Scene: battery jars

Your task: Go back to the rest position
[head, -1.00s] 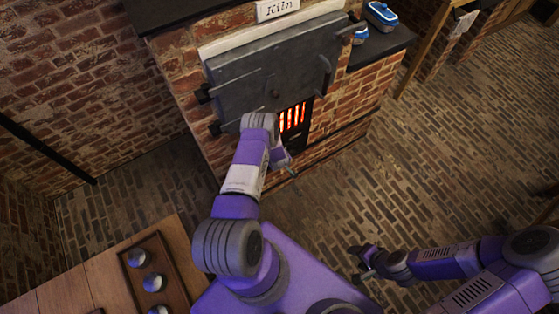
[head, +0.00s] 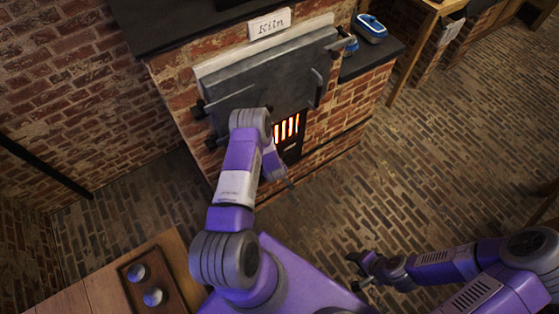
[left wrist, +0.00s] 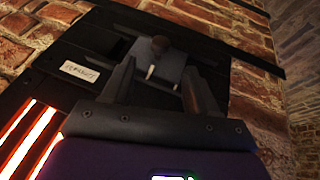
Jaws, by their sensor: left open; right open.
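My left arm reaches forward to the brick kiln (head: 350,105), and its gripper is mostly hidden behind the wrist in the head view. In the left wrist view my left gripper (left wrist: 160,88) is open, with its two fingers apart in front of a dark metal plate with a round knob (left wrist: 161,43). I cannot tell whether they touch it. My right gripper (head: 358,270) is open and empty over the brick floor at the lower right.
The grey kiln door (head: 265,78) hangs above glowing orange bars (head: 287,128). A wooden tray (head: 174,268) with round jars lies on the table (head: 105,285) at lower left. Floor (head: 430,150) at right is clear.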

